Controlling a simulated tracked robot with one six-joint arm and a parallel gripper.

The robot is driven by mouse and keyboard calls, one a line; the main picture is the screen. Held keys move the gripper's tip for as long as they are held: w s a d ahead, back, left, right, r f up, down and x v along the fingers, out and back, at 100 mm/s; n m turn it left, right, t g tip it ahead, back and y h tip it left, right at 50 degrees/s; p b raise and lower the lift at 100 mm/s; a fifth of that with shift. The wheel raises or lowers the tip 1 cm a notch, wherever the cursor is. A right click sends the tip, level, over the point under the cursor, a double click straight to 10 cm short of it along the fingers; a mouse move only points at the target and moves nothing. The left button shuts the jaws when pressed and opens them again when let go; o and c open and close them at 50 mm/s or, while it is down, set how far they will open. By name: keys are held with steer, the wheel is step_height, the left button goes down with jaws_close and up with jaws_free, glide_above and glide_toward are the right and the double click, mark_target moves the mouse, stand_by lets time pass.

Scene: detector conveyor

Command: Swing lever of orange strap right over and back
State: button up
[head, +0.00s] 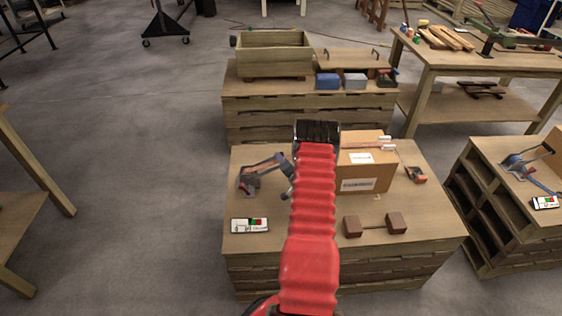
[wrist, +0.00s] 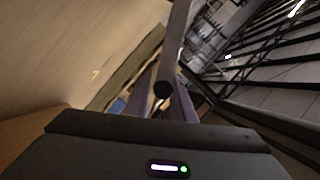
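An orange ratchet piece (head: 416,174) with a dark lever lies at the right of the near wooden crate top, beside the cardboard box (head: 370,183). A second ratchet with a raised grey lever (head: 262,172) stands on the same top, left of the box. My red arm reaches up the middle of the head view and hides part of the box. My gripper's fingertips are not clear there. In the wrist view, my dark gripper body (wrist: 160,150) fills the bottom. A grey bar (wrist: 178,45) runs down to a round dark end above it; I cannot tell whether it is gripped.
A display card (head: 250,225) and a brown wooden dumbbell-shaped piece (head: 376,224) lie on the near top. Behind stands another crate with a wooden box (head: 274,54) and blue and grey blocks. A blue-strapped ratchet (head: 527,165) sits on the right crate.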

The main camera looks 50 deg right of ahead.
jaws_close()
steer(key=shift+a+f, duration=0.1)
steer(key=shift+a, duration=0.2)
steer(key=shift+s+d, duration=0.15)
steer(key=shift+d, duration=0.2)
